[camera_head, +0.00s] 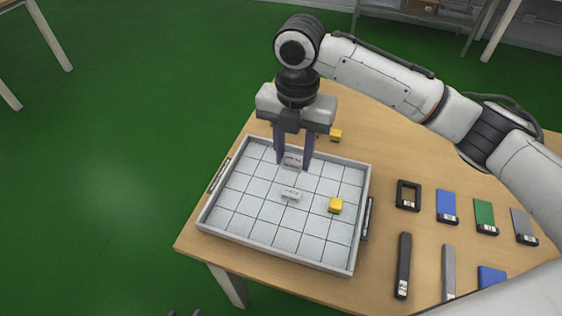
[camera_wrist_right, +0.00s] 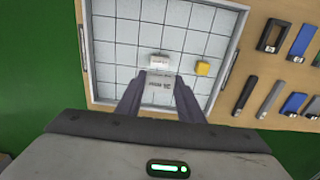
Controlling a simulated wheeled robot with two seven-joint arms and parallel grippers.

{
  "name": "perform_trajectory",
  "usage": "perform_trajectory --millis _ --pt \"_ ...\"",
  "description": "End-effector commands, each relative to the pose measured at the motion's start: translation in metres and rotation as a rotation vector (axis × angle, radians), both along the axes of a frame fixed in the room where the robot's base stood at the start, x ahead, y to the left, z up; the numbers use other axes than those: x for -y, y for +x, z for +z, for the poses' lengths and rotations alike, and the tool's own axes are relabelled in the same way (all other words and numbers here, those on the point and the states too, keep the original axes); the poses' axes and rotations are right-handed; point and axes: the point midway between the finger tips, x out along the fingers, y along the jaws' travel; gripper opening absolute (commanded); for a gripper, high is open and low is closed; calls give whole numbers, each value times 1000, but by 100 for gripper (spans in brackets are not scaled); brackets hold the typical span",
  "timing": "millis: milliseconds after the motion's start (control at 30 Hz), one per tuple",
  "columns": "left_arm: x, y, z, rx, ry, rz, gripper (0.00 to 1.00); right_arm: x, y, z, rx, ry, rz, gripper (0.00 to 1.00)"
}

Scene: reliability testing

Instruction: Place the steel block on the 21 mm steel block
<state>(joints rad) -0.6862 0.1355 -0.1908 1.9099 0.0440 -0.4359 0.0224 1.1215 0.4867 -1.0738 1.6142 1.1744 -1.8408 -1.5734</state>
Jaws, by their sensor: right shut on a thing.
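My right gripper (camera_head: 293,160) is over the back part of the tray, shut on a pale steel block (camera_head: 292,161) with dark print on its face. The held block also shows between the fingers in the right wrist view (camera_wrist_right: 158,86). A second pale block with print, the 21 mm steel block (camera_head: 292,194), lies on the tray floor; it shows beyond the held block in the right wrist view (camera_wrist_right: 159,61). The two blocks are apart. Two dark tips of my left gripper (camera_head: 185,313) show apart at the bottom edge of the head view, with nothing seen between them.
The grey-rimmed tray (camera_head: 280,258) has a white gridded floor with much free room. A yellow cube (camera_head: 335,205) sits in it, right of the lying block. Another yellow piece (camera_head: 335,135) is behind the tray. A black frame (camera_head: 408,195) and several coloured blocks lie on the wooden table at right.

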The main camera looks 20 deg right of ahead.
Motion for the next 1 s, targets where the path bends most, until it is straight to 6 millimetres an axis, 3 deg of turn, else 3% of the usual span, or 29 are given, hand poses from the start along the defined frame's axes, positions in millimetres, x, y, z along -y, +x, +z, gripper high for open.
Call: perform_trajectory --millis 700,1000 --pt "0 0 1 -1 0 0 39 0 -2 -95 -1 0 1 5" --pt "0 0 2 -1 1 1 39 0 -1 -100 1 0 1 5"
